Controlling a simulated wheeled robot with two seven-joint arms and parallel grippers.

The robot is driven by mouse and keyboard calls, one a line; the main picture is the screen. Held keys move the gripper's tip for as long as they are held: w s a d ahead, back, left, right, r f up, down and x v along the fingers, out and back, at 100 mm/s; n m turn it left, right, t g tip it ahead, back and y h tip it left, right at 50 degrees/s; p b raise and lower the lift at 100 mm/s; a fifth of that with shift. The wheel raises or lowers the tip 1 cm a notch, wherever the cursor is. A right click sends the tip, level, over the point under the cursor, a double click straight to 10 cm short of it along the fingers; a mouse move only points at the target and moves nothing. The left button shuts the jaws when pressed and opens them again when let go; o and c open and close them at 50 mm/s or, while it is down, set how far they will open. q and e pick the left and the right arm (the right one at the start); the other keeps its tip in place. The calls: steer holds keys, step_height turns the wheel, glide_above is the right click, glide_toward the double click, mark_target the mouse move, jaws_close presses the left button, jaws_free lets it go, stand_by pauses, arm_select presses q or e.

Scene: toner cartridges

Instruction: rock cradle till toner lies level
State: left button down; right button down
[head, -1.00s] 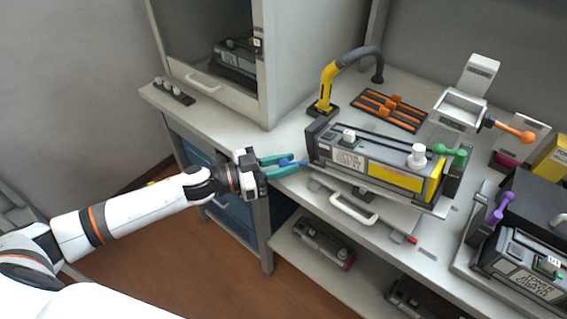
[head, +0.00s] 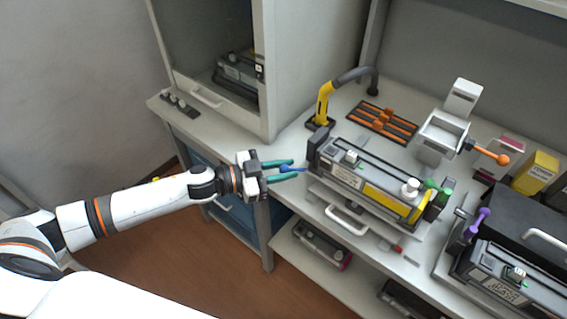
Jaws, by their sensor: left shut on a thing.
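A long grey toner cartridge (head: 345,174) with a yellow window (head: 385,200) and a white cap (head: 410,187) rests in the cradle on the bench. The cradle has a dark left end plate (head: 318,147) and a green knob (head: 436,186) at its right end. The cartridge slants down to the right in the picture. The toner level behind the window is too small to read. My right gripper is out of view.
A yellow and grey hose arm (head: 325,101) and a black rack with orange parts (head: 381,123) stand behind the cradle. A white device with an orange knob (head: 502,159) is at the back right. A second cartridge station with a purple lever (head: 478,221) is at the right.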

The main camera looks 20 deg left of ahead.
arm_select(q)
steer(key=shift+r, duration=0.1)
steer(key=c, duration=1.3)
jaws_free()
steer(key=shift+s+a, duration=0.2)
steer(key=shift+a, duration=0.05)
steer(key=shift+b+v, duration=1.35)
steer(key=shift+v, duration=4.35)
steer(key=shift+w, duration=0.1)
